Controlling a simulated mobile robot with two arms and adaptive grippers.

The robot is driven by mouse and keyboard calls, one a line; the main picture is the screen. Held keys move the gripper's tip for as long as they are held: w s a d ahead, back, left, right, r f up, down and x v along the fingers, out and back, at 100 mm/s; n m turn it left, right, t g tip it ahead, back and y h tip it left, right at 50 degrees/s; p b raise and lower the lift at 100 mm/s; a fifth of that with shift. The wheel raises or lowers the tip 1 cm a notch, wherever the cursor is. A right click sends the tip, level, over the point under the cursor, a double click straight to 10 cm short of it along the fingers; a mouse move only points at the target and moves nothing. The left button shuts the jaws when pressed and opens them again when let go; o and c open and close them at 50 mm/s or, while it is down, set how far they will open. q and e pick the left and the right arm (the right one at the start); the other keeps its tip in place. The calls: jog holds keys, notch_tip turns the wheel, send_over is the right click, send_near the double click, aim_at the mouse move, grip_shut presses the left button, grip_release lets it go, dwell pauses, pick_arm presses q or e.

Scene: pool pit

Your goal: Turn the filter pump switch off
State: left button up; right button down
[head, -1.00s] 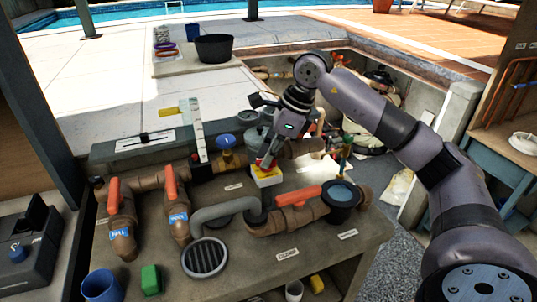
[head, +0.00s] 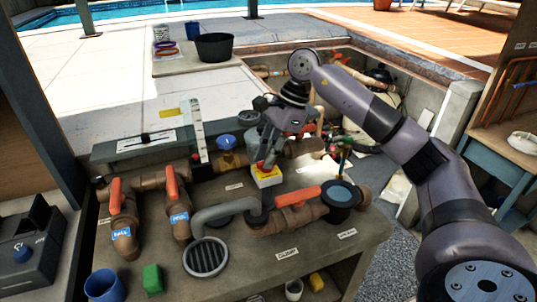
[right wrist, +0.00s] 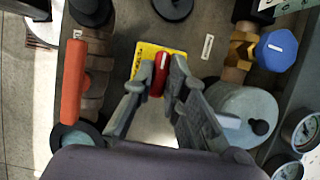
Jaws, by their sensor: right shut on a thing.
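The filter pump switch is a yellow box (head: 267,181) with a red knob on top, standing on the grey bench behind the pipes. In the right wrist view its yellow face (right wrist: 146,53) shows past the fingers, and the red knob (right wrist: 158,84) sits between them. My right gripper (head: 264,165) points down over the box. It also shows in the right wrist view (right wrist: 161,72), with its fingertips shut on the red knob from both sides. Any label on the yellow face is largely covered or too small to read. My left gripper is not in view.
Pipes with red-orange valve handles (head: 171,183) stand left of the switch, and another red handle (head: 298,196) lies in front and to its right. A blue-knobbed valve (head: 227,143) is close behind left. A round strainer (head: 206,257) and green block (head: 152,280) are at the front.

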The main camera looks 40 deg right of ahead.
jog(key=c, duration=1.6)
grip_release()
jog(key=v, duration=1.2)
